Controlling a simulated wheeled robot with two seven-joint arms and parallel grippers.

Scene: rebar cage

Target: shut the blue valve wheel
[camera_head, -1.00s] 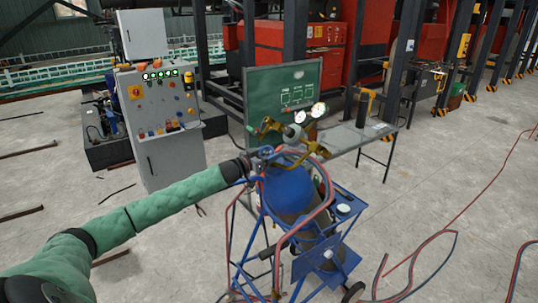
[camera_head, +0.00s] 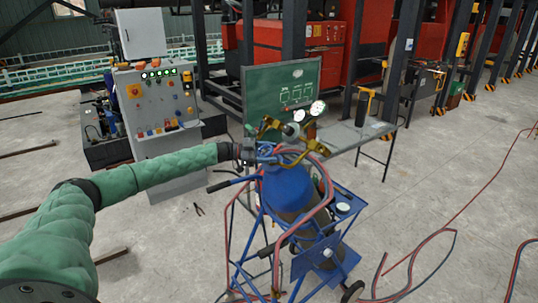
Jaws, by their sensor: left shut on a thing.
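A blue gas cylinder (camera_head: 287,190) stands tilted in a blue cart (camera_head: 325,262). Brass fittings and two round white gauges (camera_head: 309,112) sit at its top. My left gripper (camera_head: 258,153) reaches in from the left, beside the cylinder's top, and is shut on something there. The blue valve wheel is too small and too covered by the gripper and hoses to make out clearly, so I cannot tell how far it is turned. My right gripper is not in view.
Red and blue hoses (camera_head: 327,205) loop around the cylinder, and more lie on the floor at right. A grey control cabinet (camera_head: 165,115) stands behind my left arm. A green board (camera_head: 283,88) and a metal table (camera_head: 358,134) stand behind the cart.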

